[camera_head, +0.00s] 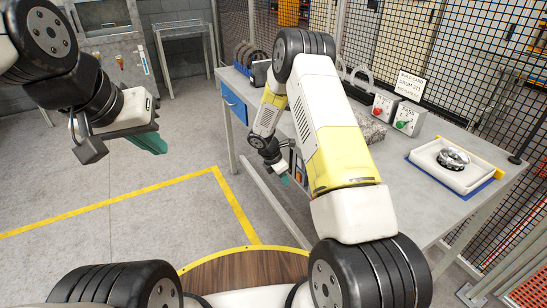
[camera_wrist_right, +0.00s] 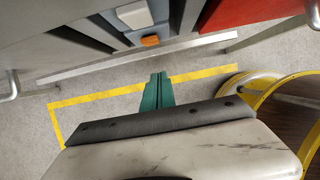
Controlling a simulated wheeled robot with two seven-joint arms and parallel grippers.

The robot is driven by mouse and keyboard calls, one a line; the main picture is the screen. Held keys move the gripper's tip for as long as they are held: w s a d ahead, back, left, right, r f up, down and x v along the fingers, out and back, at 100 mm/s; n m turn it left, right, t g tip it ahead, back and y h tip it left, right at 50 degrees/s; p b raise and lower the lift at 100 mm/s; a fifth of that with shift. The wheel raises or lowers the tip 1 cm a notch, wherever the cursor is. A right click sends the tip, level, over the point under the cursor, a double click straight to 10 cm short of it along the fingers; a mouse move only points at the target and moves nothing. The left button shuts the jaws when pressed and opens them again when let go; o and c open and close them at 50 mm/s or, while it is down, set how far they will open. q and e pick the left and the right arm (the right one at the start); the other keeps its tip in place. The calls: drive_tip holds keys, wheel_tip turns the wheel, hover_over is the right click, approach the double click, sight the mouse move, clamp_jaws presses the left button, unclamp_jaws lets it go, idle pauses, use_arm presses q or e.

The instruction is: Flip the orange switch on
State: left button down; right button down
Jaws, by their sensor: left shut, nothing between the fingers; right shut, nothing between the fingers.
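The orange switch (camera_wrist_right: 150,41) is small and sits on a dark panel below a grey-white block (camera_wrist_right: 133,15) in the right wrist view. My right gripper (camera_wrist_right: 158,76) has green fingers shut and empty, with the tips just short of the switch in the picture. In the head view its fingertips (camera_head: 285,179) show left of the panel. My left gripper (camera_head: 152,143) is shut and empty, in the air at the far left. I cannot tell the switch's position.
The workbench (camera_head: 450,200) carries red and green button boxes (camera_head: 405,121), a sign (camera_head: 409,87) and a white tray (camera_head: 445,172) with a metal part. Open floor lies to the left.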

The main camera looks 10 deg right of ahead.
sight(298, 176)
drive_tip(key=shift+w+d+r, duration=0.15)
drive_tip(key=shift+w+d, duration=0.05)
drive_tip(key=shift+d, duration=0.4)
drive_tip(key=shift+w+d+r, duration=0.15)
drive_tip(key=shift+w+d, duration=0.1)
drive_tip(key=shift+d, duration=0.35)
drive_tip(key=shift+w+d+r, duration=0.15)
drive_tip(key=shift+w+d, duration=0.05)
drive_tip(key=shift+d, duration=0.4)
drive_tip(key=shift+w+d+r, duration=0.15)
drive_tip(key=shift+d, duration=0.15)
drive_tip(key=shift+r, duration=0.15)
drive_tip(key=shift+d+r, duration=0.1)
drive_tip(key=shift+r, duration=0.5)
